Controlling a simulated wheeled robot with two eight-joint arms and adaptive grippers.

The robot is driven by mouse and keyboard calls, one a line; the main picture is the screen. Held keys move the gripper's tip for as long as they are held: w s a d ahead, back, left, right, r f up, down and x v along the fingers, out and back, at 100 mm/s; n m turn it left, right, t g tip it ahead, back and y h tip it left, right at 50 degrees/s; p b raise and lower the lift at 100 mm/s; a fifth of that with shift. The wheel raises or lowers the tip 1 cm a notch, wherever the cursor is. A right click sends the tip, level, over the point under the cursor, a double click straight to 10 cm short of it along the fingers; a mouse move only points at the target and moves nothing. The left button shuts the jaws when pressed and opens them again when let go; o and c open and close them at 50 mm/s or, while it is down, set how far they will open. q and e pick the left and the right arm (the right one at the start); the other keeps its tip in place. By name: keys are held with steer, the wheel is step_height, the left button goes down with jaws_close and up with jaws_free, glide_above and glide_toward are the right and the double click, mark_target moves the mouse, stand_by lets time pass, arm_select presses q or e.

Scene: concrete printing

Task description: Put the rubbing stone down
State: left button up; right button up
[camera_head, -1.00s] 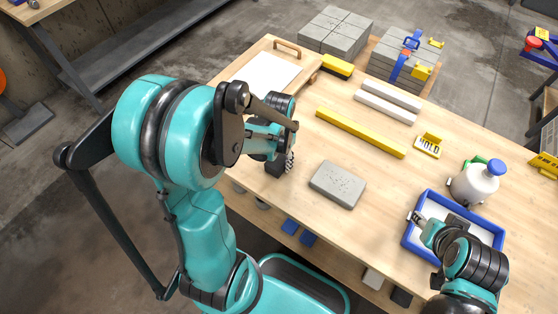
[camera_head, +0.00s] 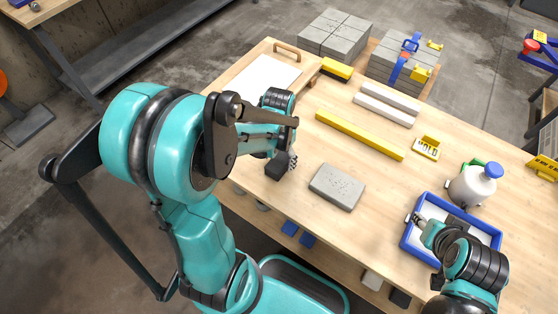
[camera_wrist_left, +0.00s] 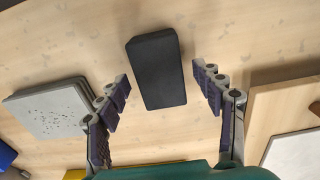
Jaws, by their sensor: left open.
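The rubbing stone, a dark block (camera_head: 276,170), lies on the wooden workbench near its front edge, left of the grey concrete slab (camera_head: 337,187). In the left wrist view the stone (camera_wrist_left: 156,70) lies flat on the wood. My left gripper (camera_wrist_left: 162,82) is open, with one finger on each side of the stone and a visible gap to both. In the head view my left gripper (camera_head: 289,157) is just above and beside the stone, partly hidden by its own arm. My right gripper (camera_head: 420,219) is over the blue tray (camera_head: 408,239); its fingers are too small to read.
A yellow bar (camera_head: 358,136) and pale bars (camera_head: 385,103) lie behind the slab. A white bottle (camera_head: 472,187) with a blue cap stands by the tray. A white board (camera_head: 263,76), a brush (camera_head: 336,69) and grey blocks (camera_head: 335,34) are at the back.

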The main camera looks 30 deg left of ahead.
mark_target(279, 161)
arm_select(q)
step_height(279, 161, up, 9)
steer(key=p, duration=0.3)
steer(key=s+d+r+t, duration=0.5)
steer(key=d+r+t, duration=0.2)
steer(key=r, duration=0.1)
steer(key=shift+n, duration=0.4)
steer(key=shift+s+a, duration=0.1)
steer(key=shift+s, duration=0.05)
